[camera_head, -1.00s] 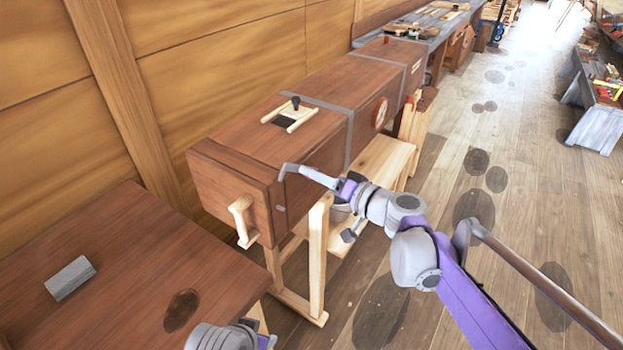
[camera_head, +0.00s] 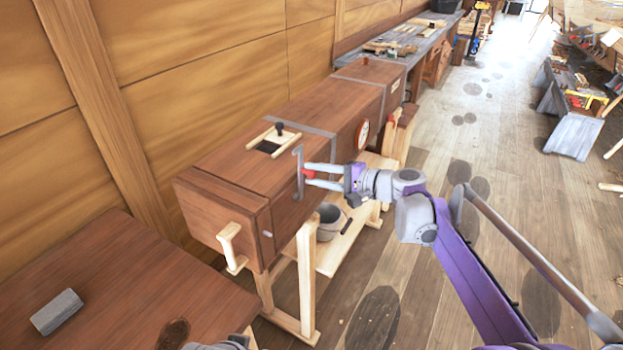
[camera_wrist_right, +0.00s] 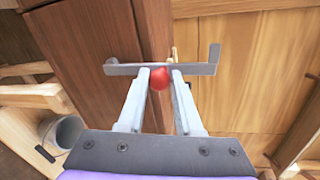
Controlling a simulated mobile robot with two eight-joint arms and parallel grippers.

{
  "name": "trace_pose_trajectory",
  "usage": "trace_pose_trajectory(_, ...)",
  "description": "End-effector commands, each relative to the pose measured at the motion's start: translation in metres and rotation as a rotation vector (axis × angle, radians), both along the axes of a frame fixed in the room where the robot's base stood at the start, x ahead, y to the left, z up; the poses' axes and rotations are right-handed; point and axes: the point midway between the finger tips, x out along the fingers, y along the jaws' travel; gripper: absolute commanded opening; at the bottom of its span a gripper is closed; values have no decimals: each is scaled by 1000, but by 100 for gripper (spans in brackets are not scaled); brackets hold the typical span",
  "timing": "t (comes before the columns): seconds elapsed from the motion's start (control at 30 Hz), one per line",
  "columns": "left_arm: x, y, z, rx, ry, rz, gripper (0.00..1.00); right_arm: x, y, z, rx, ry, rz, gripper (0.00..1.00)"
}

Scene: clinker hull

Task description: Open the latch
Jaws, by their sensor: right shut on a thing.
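A long brown wooden chest (camera_head: 225,200) lies across the middle of the head view. A grey bar with bent ends, which looks like the latch (camera_head: 299,190), stands upright against its front side, the top end reaching above the lid's edge. A red knob (camera_head: 308,173) sits at the bar's middle. My right gripper (camera_head: 308,174) is shut on the knob, one finger above and one below. In the right wrist view the bar (camera_wrist_right: 115,69) spans crosswise past the fingertips, with the knob (camera_wrist_right: 158,78) between them. Whether the bar is fixed to the chest is unclear.
A wooden handle (camera_head: 230,243) is on the chest's near end. A light wooden trestle (camera_head: 306,280) and a grey bucket (camera_head: 329,219) are below. A brown table (camera_head: 110,285) with a grey block (camera_head: 57,311) is at lower left.

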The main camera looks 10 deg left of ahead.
Motion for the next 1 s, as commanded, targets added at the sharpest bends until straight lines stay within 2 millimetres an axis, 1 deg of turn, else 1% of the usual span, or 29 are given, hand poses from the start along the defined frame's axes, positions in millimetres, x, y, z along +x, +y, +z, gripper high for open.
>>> trace_pose_trajectory(0.1,0,0,0,0,0,0,50,9,-3,-1,31,83,-1,0)
trace_pose_trajectory(0.4,0,0,0,0,0,0,50,20,-7,-5,84,232,0,0)
trace_pose_trajectory(0.67,0,0,0,0,0,0,50,24,-9,-7,103,283,0,0)
trace_pose_trajectory(1.0,0,0,0,0,0,0,50,24,-9,-7,105,288,0,0)
